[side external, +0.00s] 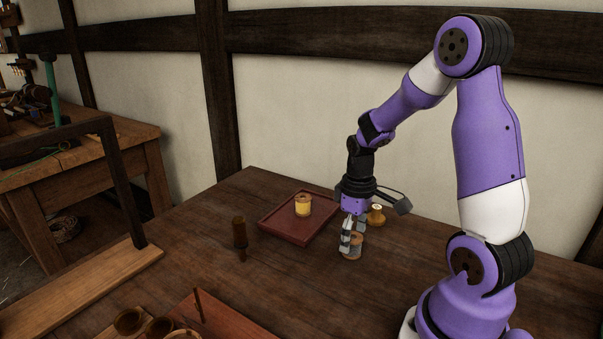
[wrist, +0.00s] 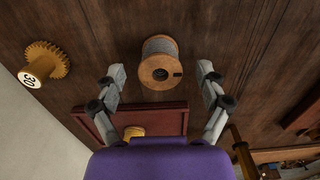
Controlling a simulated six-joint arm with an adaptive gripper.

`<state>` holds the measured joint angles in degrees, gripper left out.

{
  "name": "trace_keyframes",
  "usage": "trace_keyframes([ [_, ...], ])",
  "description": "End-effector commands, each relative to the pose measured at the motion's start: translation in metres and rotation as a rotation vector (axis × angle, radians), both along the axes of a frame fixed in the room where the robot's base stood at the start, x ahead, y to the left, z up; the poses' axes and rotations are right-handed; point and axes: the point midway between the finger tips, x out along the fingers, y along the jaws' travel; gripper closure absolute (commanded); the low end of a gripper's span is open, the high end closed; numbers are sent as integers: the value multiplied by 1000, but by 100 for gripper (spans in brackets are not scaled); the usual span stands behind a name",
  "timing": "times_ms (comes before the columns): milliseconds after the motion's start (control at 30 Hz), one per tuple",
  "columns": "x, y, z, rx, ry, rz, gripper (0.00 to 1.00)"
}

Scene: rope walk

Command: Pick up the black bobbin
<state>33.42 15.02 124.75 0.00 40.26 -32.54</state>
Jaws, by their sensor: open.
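A bobbin with dark grey thread and wooden ends (wrist: 160,62) lies between my fingertips in the wrist view; it is the darkest bobbin I see. In the side view this bobbin (side external: 354,243) stands on the table under my gripper (side external: 348,240), partly covered by the fingers. In the wrist view my gripper (wrist: 162,72) is open, one finger to each side of the bobbin, with a visible gap on both sides. A yellow bobbin (side external: 303,204) stands on a red-brown tray (side external: 275,228) behind and to the left.
A wooden gear piece marked 30 (wrist: 43,63) stands near the bobbin; it shows behind my gripper in the side view (side external: 376,215). A dark wooden tool (side external: 239,235) stands left of the tray. Brown cups (side external: 128,320) and a reddish board (side external: 225,320) are at front left.

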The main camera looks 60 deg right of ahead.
Motion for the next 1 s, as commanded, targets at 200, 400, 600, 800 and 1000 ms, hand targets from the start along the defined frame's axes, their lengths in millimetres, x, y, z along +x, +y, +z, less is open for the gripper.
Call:
trace_keyframes([
  [200,0,0,-16,1,1,0,16],
  [400,0,0,-15,0,0,0,41],
  [600,0,0,-15,0,0,0,82],
  [800,0,0,-15,0,0,-1,82],
  [1000,0,0,-8,-2,-3,-1,82],
])
